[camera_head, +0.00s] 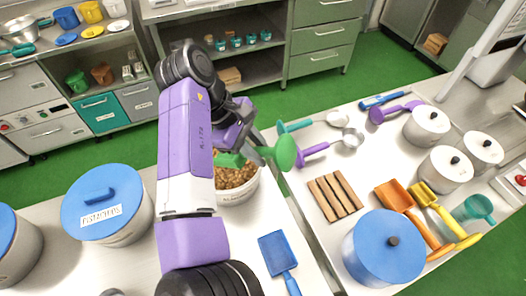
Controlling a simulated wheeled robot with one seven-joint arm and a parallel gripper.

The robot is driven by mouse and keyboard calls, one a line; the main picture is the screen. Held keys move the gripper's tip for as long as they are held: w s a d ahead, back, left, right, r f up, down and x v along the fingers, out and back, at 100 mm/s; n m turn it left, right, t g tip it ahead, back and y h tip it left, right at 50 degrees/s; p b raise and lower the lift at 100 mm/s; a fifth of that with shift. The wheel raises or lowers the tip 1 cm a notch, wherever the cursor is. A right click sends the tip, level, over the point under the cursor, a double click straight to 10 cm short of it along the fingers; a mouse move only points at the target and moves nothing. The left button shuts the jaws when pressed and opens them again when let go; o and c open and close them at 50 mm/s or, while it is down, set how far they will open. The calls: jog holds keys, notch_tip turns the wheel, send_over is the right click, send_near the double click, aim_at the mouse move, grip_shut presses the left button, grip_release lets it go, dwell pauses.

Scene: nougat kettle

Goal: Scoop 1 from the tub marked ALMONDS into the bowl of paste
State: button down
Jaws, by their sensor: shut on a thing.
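My gripper (256,152) is shut on a green scoop (285,152). It holds the scoop above an open white tub (240,196), which is filled with brown nut pieces. I cannot tell from this view whether the scoop carries anything. A closed tub (127,233) with a blue lid stands to the left, with a label that seems to read PISTACHIOS. I cannot make out a bowl of paste.
On the right-hand table are a wooden rack (334,197), a blue-lidded pot (388,250), orange (396,196) and yellow (426,195) scoops, and white lidded pots (445,168). A purple-handled ladle (312,152) lies near the scoop.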

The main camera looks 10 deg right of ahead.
jog(key=shift+w+a+f+b, duration=0.2)
jog(key=shift+f+b, duration=0.45)
jog(key=shift+b, duration=0.4)
jog(key=f+b, duration=0.2)
jog(key=b, duration=0.2)
jog(key=f+y+b, duration=0.1)
jog(key=f+b, duration=0.1)
jog(key=b, duration=0.2)
jog(key=a+f+t+y+b, duration=0.1)
jog(key=f+b, duration=0.2)
jog(key=b, duration=0.1)
jog(key=shift+w, duration=0.1)
jog(key=t+y, duration=0.1)
jog(key=y, duration=0.1)
notch_tip(320, 180, up, 11)
jog(key=t+y+p, duration=0.1)
jog(key=p, duration=0.9)
send_over(257, 173)
jog(key=s+d, duration=0.1)
jog(key=d, duration=0.1)
jog(key=shift+d+f+m, duration=0.1)
jog(key=shift+f+m, duration=0.1)
jog(key=shift+m, duration=0.1)
dwell(0.4)
